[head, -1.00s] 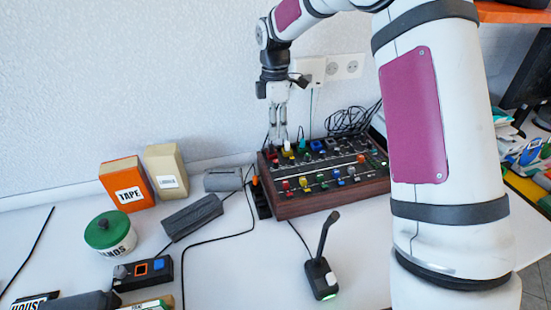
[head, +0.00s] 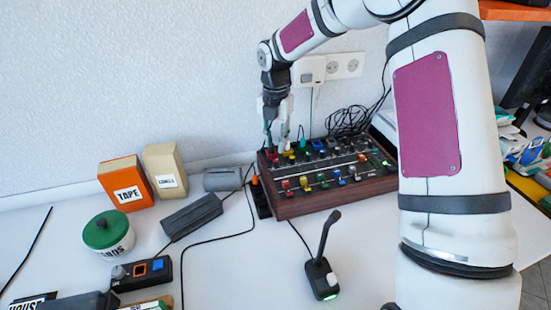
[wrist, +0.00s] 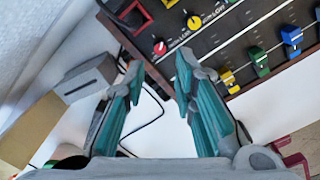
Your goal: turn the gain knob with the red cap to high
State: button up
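The gain knob with the red cap (wrist: 160,47) sits on the dark panel of the mixer, with LOW and HIGH lettering beside it; I cannot surely read its setting. In the head view the red knob (head: 272,155) is at the mixer's back left corner, just below my fingers. My gripper (head: 275,144) reaches down from above. In the wrist view my gripper (wrist: 160,63) is open, its teal-padded fingers apart, and the red knob shows in the gap just beyond the tips. I cannot tell whether they touch it.
A yellow knob (wrist: 194,22) stands close beside the red one. Coloured faders (wrist: 258,60) line the panel. The wood-sided mixer (head: 330,201) has black cables behind it, near the wall. A desk microphone (head: 321,278) stands in front. A grey box (head: 222,179) is to the left.

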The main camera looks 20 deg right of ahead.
aim_at(276, 161)
notch_tip(276, 161, down, 7)
jog(key=shift+r, duration=0.1)
dwell(0.3)
grip_shut()
